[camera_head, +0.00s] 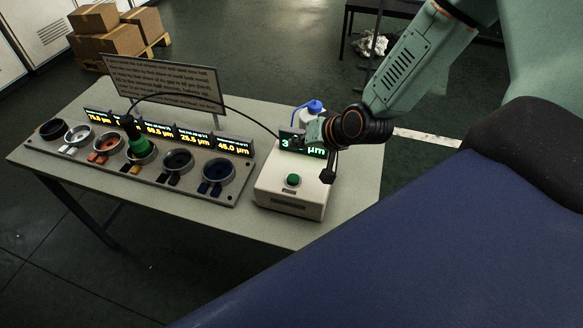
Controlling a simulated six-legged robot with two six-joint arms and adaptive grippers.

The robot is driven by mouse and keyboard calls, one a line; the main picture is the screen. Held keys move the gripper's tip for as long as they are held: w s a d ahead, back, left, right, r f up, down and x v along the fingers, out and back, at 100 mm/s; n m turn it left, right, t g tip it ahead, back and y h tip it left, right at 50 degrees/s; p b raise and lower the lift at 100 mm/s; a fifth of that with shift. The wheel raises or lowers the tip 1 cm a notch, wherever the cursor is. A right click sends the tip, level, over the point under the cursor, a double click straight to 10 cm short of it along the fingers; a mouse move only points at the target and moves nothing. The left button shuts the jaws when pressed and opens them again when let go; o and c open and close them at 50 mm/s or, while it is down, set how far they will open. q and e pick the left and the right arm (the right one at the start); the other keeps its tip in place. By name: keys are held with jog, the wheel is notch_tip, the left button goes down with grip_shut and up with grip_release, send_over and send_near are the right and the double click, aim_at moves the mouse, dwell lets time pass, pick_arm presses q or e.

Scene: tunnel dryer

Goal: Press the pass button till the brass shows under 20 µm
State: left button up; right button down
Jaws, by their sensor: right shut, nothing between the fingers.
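A pale instrument box (277,203) stands on the table with a round green button (292,180) on its top. Its lit green display (289,143) starts with a 3 and ends in µm; my right gripper hides the digits between. My right gripper (328,177) comes in from the upper right, shut and empty, above the box's right side, to the right of the button and apart from it. A green and black probe (135,137) stands on the brass-looking ring sample (141,152), joined to the box by a black cable. My left gripper is not in view.
A grey rack (120,169) holds several ring samples with lit displays behind, among them 25.5 and 45.0 µm. A sign board (163,83) and a blue-capped bottle (312,107) stand behind. The table's front right is clear. Cartons (109,32) lie beyond.

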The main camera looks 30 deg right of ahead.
jog(key=shift+a+f, duration=0.25)
jog(key=shift+f, duration=0.05)
jog(key=b, duration=0.8)
send_over(296, 179)
notch_tip(296, 179, down, 8)
jog(key=shift+r, duration=0.1)
jog(key=shift+w+f, duration=0.1)
jog(key=shift+f, duration=0.5)
jog(key=shift+a, duration=0.1)
jog(key=shift+r, duration=0.1)
